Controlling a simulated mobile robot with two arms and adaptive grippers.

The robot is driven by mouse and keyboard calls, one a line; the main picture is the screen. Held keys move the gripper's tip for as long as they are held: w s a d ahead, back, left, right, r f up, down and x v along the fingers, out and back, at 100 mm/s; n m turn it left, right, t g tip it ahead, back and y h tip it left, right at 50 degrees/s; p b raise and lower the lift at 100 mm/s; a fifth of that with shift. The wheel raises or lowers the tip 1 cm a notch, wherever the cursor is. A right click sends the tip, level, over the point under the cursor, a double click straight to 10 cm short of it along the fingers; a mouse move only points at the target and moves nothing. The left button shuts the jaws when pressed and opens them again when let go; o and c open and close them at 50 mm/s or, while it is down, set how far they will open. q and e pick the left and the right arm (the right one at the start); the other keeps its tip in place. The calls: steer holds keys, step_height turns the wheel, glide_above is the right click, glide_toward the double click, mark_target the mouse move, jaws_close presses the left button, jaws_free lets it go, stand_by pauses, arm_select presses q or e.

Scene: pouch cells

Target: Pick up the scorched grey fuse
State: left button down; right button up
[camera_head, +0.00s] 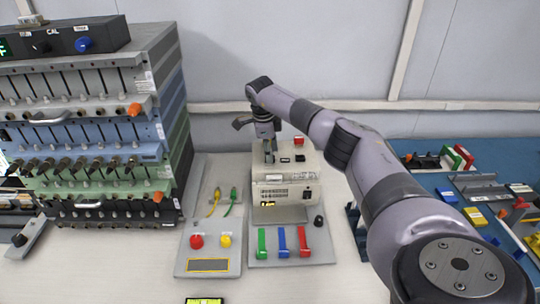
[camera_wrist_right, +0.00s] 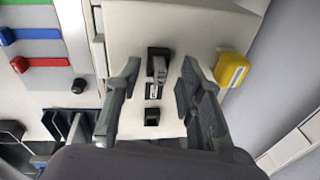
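In the right wrist view a small grey fuse (camera_wrist_right: 159,64) sits in a black holder on top of a beige box. Scorch marks on it are too small to make out. My right gripper (camera_wrist_right: 160,70) is open, with one finger on each side of the fuse and a visible gap on both sides. In the head view my right gripper (camera_head: 268,156) points down over the top of the beige box (camera_head: 285,190); I cannot make out the fuse there. My left gripper is in neither view.
An empty-looking black socket (camera_wrist_right: 152,117) and a small label are beside the fuse on the box top. A yellow block (camera_wrist_right: 231,69) is near the right finger. Green, blue and red levers (camera_head: 282,241) stand in front of the box. A tall rack (camera_head: 90,130) is at left.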

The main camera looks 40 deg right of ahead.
steer(key=shift+c, duration=0.5)
jaws_close()
steer(key=shift+r, duration=0.2)
